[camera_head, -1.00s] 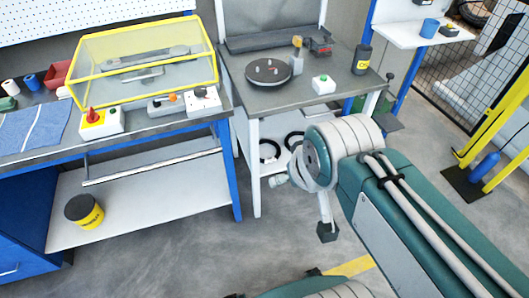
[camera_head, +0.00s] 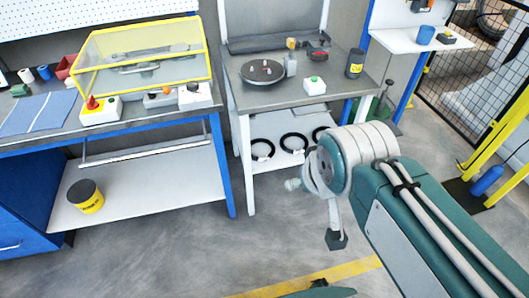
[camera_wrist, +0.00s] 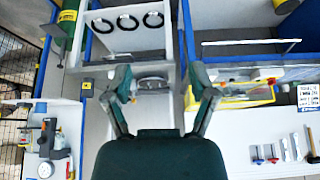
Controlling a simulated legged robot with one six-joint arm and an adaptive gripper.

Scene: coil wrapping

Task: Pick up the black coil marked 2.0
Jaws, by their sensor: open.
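Three black ring-shaped coils lie side by side on the white lower shelf of the middle bench: a left coil (camera_head: 271,144), a middle coil (camera_head: 294,133) and a right coil (camera_head: 315,133), the last partly behind my arm. Pale tags show on them, but no number is readable, so I cannot tell which is 2.0. The wrist view shows all three in a row at the upper left, seen about upside down. My gripper (camera_wrist: 161,75) is open and empty there, with its two green fingers apart, away from the coils.
The middle bench (camera_head: 250,101) has a worktop above the coils and white legs. The left bench has a yellow-framed clear guard (camera_head: 140,60) and a yellow-black tin (camera_head: 85,197) on its lower shelf. Bare grey floor (camera_head: 170,245) lies in front. A wire fence (camera_head: 450,80) stands right.

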